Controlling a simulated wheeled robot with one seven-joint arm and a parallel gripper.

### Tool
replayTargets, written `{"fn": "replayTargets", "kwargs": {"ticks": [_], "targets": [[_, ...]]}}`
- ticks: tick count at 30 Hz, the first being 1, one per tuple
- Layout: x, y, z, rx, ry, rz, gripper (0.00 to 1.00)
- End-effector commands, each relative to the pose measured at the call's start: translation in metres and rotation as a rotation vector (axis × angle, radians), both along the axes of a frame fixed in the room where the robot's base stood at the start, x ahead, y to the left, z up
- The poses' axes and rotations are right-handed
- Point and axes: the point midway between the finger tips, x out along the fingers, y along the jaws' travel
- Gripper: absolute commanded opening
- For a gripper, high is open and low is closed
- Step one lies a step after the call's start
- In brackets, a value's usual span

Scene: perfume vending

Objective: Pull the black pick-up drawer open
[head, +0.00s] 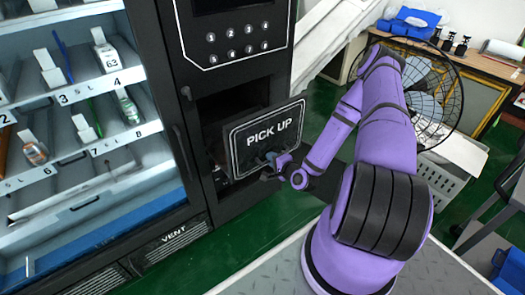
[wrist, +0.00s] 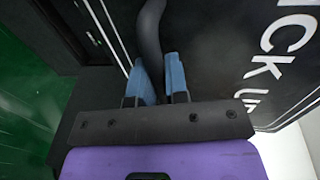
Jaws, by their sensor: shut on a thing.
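The black pick-up drawer (head: 262,128) has a white-outlined front lettered PICK UP. In the head view its front stands out from the dark machine, with a dark opening behind and above it. In the wrist view the drawer front (wrist: 225,40) fills the right side, its lettering turned sideways. My gripper (head: 270,160) is at the lower middle of the drawer front. In the wrist view my gripper (wrist: 160,75) has its two blue fingers on either side of the dark curved handle (wrist: 150,30), shut on it. The handle's lower end is hidden between the fingers.
A lit glass-front display (head: 75,110) with several small products stands left of the drawer. A keypad (head: 238,45) is above the opening. A fan (head: 425,95), a grey crate (head: 440,185) and a wooden table (head: 470,62) are at the right. Green floor (head: 215,255) shows below.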

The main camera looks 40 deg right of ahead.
Motion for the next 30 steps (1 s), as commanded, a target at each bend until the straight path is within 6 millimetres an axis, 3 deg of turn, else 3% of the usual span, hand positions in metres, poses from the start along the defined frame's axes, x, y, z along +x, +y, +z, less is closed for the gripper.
{"fn": "replayTargets", "kwargs": {"ticks": [3,9,24,25,27,28,30], "targets": [[-0.020,-0.001,-0.001,0.000,0.003,-0.002,0.00],[-0.040,-0.002,0.000,0.001,0.001,-0.001,0.00],[-0.046,-0.002,-0.001,-0.001,0.000,0.000,0.00],[-0.046,-0.002,-0.001,-0.001,0.001,0.000,0.17],[-0.046,-0.002,0.000,-0.001,0.000,0.000,0.33],[-0.046,-0.002,0.000,-0.001,0.000,0.000,0.39],[-0.046,-0.002,0.000,-0.001,0.000,0.000,0.39]]}}
